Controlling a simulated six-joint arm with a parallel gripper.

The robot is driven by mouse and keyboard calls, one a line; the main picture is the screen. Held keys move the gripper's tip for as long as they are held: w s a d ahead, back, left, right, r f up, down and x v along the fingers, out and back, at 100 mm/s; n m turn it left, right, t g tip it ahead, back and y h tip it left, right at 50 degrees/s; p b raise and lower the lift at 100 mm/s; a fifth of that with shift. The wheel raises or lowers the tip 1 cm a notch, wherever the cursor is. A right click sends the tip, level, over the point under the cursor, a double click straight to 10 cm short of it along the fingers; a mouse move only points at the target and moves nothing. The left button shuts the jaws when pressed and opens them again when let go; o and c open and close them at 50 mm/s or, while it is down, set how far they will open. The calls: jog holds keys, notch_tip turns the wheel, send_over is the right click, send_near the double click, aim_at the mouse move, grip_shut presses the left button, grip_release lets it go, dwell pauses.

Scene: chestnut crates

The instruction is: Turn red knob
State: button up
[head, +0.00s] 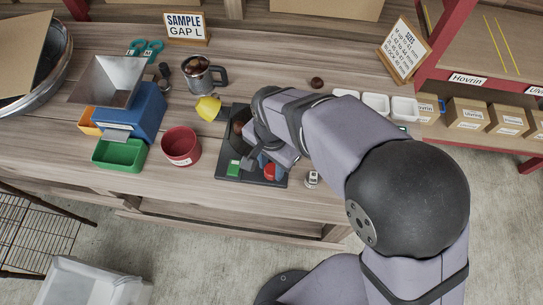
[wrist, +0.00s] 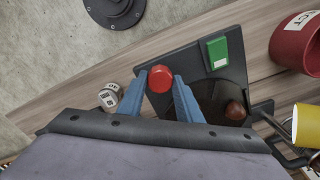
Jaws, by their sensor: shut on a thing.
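The red knob (head: 269,172) sits at the front right of a black device (head: 224,170) on the wooden table. In the wrist view the red knob (wrist: 160,76) is round and lies between the tips of my two blue fingers. My gripper (wrist: 160,86) is shut on it; in the head view my gripper (head: 268,163) reaches over the device and partly hides it. A green block with a white mark (wrist: 217,52) is on the same device. A brown round chestnut (wrist: 235,111) lies near a dark round part of the device.
A small white counter (head: 312,179) stands right of the device. A red cup (head: 181,146) and a tipped yellow cup (head: 208,108) are to its left. A blue box with a metal hopper (head: 139,112) and a green bin (head: 119,155) stand farther left. White trays (head: 376,102) are behind my arm.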

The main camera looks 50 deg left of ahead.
aim_at(272, 169)
jog(key=shift+w, duration=0.1)
jog(key=o, duration=1)
jog(key=shift+o, duration=0.2)
jog(key=shift+r+b, duration=1.05)
jog(key=shift+r, duration=2.65)
